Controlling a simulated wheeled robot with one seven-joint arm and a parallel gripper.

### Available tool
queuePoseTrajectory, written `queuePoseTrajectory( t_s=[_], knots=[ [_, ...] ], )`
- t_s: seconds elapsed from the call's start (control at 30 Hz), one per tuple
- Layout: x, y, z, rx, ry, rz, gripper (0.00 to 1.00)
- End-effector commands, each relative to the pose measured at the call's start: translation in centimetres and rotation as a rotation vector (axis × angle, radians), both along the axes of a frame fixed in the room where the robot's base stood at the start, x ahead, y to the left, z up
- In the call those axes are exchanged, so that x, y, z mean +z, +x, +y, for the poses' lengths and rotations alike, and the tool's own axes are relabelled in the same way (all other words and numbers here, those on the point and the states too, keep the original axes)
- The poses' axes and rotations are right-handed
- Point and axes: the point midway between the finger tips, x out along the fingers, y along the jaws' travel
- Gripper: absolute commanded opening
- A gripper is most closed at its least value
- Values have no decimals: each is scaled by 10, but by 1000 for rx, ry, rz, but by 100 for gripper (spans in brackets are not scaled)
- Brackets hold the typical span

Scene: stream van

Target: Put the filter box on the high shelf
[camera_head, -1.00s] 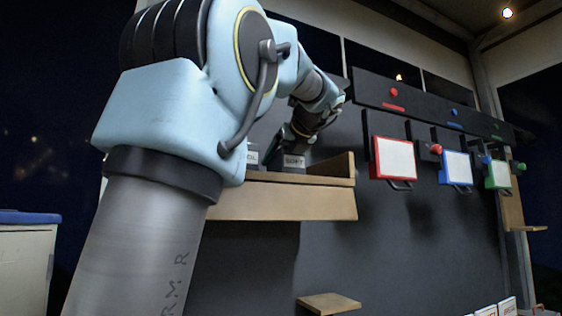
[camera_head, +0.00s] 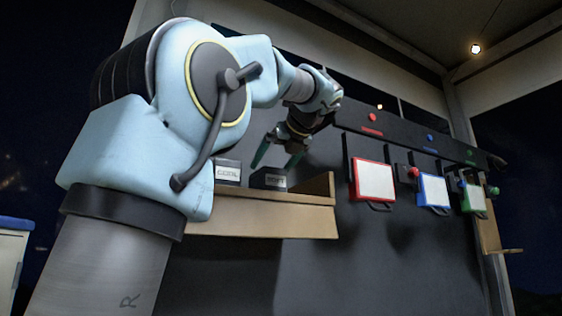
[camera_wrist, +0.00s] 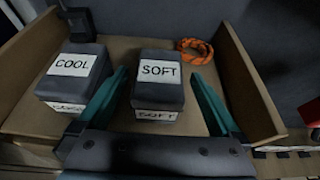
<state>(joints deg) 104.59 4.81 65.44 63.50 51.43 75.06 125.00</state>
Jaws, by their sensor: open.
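A dark box labelled SOFT (camera_head: 270,179) stands on the wooden high shelf (camera_head: 270,222), near its right end wall. In the wrist view the SOFT box (camera_wrist: 158,86) lies between the fingers of my gripper (camera_wrist: 159,76). A similar dark box labelled COOL (camera_wrist: 76,72) stands to its left; it also shows in the head view (camera_head: 228,172). My gripper (camera_head: 278,157) is open, with green fingers spread above the SOFT box in the head view. The fingers hold nothing. Neither label reads "filter".
An orange coil of rope (camera_wrist: 195,51) lies behind the SOFT box on the shelf. Red (camera_head: 374,181), blue (camera_head: 433,190) and green (camera_head: 474,197) framed panels hang on the dark wall to the right. A small wooden ledge (camera_head: 497,250) sits at far right.

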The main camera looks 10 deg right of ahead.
Motion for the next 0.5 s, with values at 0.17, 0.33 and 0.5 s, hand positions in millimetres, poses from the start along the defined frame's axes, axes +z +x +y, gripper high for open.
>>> queuePoseTrajectory(
  t_s=[0.17, 0.33, 0.5],
  knots=[
    [10, -29, -10, 0, -2, -1, 100],
    [19, -43, -15, 1, 0, -1, 100],
    [21, -47, -16, 1, 0, 0, 100]
  ],
)
